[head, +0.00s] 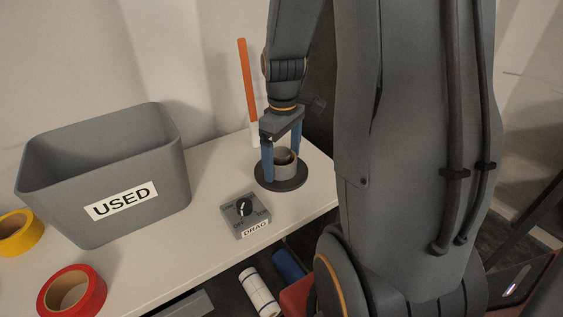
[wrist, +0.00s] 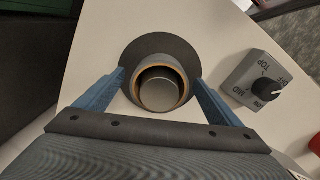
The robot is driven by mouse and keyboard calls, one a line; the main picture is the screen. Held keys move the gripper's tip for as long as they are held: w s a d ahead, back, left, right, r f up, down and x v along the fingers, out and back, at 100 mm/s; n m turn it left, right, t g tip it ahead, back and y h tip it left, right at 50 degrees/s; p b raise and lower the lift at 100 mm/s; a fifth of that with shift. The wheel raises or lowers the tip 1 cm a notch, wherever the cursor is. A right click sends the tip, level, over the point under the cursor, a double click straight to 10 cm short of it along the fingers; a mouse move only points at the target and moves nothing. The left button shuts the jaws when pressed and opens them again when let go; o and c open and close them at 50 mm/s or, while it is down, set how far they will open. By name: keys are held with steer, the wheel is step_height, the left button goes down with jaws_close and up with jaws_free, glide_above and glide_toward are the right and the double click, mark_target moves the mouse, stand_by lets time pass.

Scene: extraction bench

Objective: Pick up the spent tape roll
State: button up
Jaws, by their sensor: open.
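The spent tape roll (head: 283,170) is a small grey ring with a tan inner core. It sits upright around a metal hub on a dark round base (head: 267,183) near the back right of the bench. The wrist view shows the roll (wrist: 183,94) from above, with the hub inside it and the base (wrist: 160,41) around it. My gripper (head: 282,163) points down over the base. Its blue fingers are open, one on each side of the roll, also in the wrist view (wrist: 161,82). Nothing is held, and I cannot tell whether either finger touches the roll.
A grey dial box (head: 246,214) labelled DRAG stands close in front of the base. A grey bin (head: 148,217) marked USED is at left, with yellow (head: 35,238) and red (head: 97,296) rolls near it. An orange and white stick (head: 247,82) rises behind my gripper.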

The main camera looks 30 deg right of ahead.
steer(key=c, duration=1.1)
steer(key=shift+c, duration=0.2)
step_height(320, 180, up, 10)
steer(key=shift+f+b, duration=0.1)
steer(key=shift+b, duration=0.7)
